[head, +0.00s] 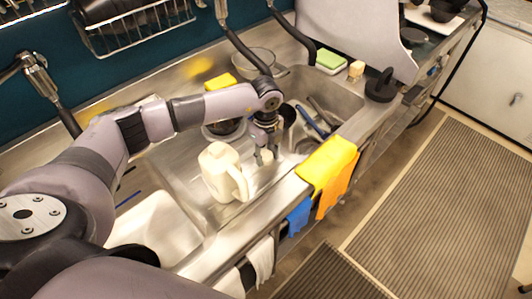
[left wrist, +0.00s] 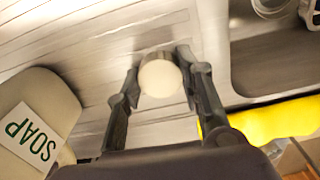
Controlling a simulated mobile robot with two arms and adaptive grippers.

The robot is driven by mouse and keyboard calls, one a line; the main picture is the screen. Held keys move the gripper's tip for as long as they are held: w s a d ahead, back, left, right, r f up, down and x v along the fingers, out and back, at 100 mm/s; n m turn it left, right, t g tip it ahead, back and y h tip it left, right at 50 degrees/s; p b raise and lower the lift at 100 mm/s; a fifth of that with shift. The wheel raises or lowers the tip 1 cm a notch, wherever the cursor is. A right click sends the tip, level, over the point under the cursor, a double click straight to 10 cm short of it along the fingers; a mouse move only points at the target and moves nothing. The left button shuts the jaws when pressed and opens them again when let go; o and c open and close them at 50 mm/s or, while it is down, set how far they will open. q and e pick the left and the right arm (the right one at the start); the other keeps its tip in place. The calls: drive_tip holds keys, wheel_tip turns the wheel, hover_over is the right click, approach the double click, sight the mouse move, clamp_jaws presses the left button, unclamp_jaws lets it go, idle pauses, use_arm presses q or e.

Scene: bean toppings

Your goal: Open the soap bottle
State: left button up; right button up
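The soap bottle (head: 218,178) is a cream jug with a handle, standing upright on the steel counter. My right gripper is not in view.
A yellow cloth (head: 327,164) hangs over the counter's front edge, with orange and blue cloths below. A sink basin (head: 335,98) with utensils is to the right. A white basin (head: 155,232) is at the front left. A glass bowl (head: 252,62) stands behind.

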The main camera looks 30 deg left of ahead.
use_arm(q)
drive_tip(key=o, duration=0.4)
drive_tip(key=shift+r, duration=0.15)
